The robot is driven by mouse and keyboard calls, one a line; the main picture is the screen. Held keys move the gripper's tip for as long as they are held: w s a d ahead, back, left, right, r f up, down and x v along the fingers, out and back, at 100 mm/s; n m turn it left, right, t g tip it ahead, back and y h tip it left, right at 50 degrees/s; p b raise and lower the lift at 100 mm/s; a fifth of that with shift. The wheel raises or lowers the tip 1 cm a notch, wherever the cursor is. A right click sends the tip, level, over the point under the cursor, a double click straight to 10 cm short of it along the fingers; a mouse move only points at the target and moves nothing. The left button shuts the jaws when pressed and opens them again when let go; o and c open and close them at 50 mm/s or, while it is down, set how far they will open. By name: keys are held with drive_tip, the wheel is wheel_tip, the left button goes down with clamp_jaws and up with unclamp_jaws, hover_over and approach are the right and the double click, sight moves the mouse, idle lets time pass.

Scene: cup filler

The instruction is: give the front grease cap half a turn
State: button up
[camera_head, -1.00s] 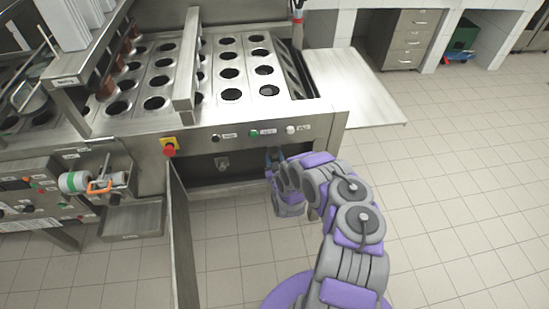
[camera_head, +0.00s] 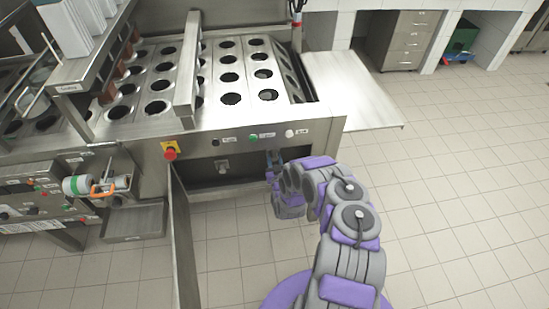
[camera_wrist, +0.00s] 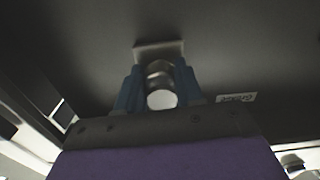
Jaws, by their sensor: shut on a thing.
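The grease cap (camera_wrist: 161,98), a small metal cap with a pale round end, sits on a light square plate (camera_wrist: 158,50) against a dark surface in the wrist view. My gripper (camera_wrist: 160,85) has its two blue fingers on either side of the cap, shut on it. In the head view my gripper (camera_head: 273,160) reaches into the dark opening under the machine's front panel, toward its right end. The cap it holds is hidden there. Another metal fitting (camera_head: 223,165) shows further left in the same opening.
An open door panel (camera_head: 183,245) stands out from the machine left of my arm. A red stop button (camera_head: 170,153) sits above it. A small label (camera_wrist: 236,98) is right of the cap. The floor (camera_head: 460,190) on the right is clear.

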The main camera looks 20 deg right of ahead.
drive_tip(key=m+p, duration=0.4)
drive_tip(key=shift+a+m, duration=0.1)
drive_tip(key=shift+m, duration=0.2)
drive_tip(key=m+p, duration=0.1)
drive_tip(key=m, duration=0.2)
drive_tip(key=shift+f+m, duration=0.1)
drive_tip(key=shift+m, duration=0.3)
drive_tip(key=m, duration=0.9)
drive_tip(key=shift+a+m, duration=0.1)
drive_tip(key=shift+m, duration=0.3)
drive_tip(key=m, duration=0.3)
drive_tip(key=shift+m, duration=0.4)
drive_tip(key=m, duration=0.4)
drive_tip(key=shift+s+b, duration=0.1)
drive_tip(key=shift+b, duration=0.3)
drive_tip(key=shift+c, duration=0.2)
drive_tip(key=m, duration=0.4)
drive_tip(key=shift+m+b, duration=0.45)
drive_tip(key=shift+m, duration=1.45)
